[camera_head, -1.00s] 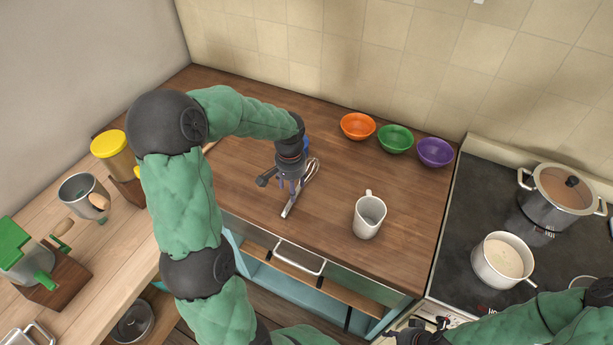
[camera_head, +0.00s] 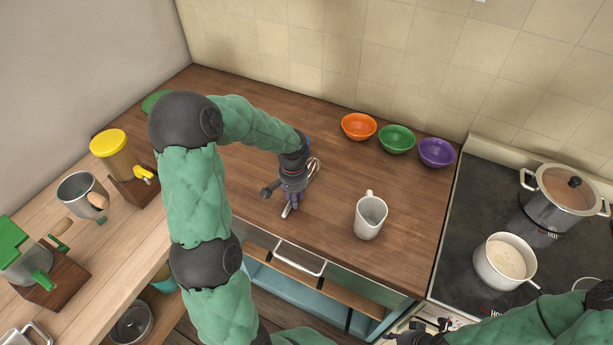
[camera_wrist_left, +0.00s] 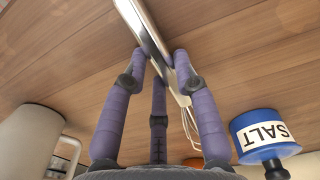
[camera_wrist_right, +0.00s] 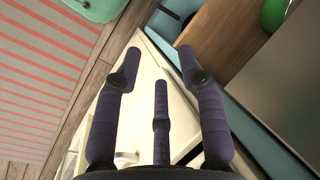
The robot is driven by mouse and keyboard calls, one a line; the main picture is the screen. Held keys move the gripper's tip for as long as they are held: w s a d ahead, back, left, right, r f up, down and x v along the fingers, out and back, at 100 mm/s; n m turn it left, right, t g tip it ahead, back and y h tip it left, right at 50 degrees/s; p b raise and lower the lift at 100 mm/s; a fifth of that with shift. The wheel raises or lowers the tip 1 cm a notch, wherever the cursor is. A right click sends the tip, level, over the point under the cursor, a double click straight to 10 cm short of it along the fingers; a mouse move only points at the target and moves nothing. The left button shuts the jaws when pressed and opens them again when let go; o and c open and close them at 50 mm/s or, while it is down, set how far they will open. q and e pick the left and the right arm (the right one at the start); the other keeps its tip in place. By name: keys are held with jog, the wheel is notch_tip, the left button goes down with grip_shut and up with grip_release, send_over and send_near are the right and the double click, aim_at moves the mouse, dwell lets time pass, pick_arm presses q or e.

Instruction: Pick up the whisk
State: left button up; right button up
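The whisk lies on the brown wooden counter, with its silver handle (camera_head: 287,211) toward the front and its wire loops (camera_head: 314,166) toward the back. My left gripper (camera_head: 291,195) is right over the handle and hides part of it. In the left wrist view the silver handle (camera_wrist_left: 143,22) runs between the spread purple fingers (camera_wrist_left: 160,56), and the wires (camera_wrist_left: 189,122) pass behind the right finger. These fingers look open, with no clear grip on the handle. My right gripper (camera_wrist_right: 158,55) is open and empty, away from the whisk.
A white mug (camera_head: 369,218) stands right of the whisk. A blue-topped salt shaker (camera_wrist_left: 262,130) is close to the left gripper. Orange (camera_head: 358,126), green (camera_head: 396,139) and purple (camera_head: 436,152) bowls line the back. A stove with pots is at right.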

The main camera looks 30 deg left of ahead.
pick_arm(q)
grip_shut()
jog(key=shift+r, duration=0.85)
jog(key=s+d+r+p, duration=0.2)
jog(key=s+d+r, duration=0.7)
jog(key=s+r, duration=0.1)
jog(key=shift+d+r, duration=0.4)
jog(key=shift+r, duration=0.25)
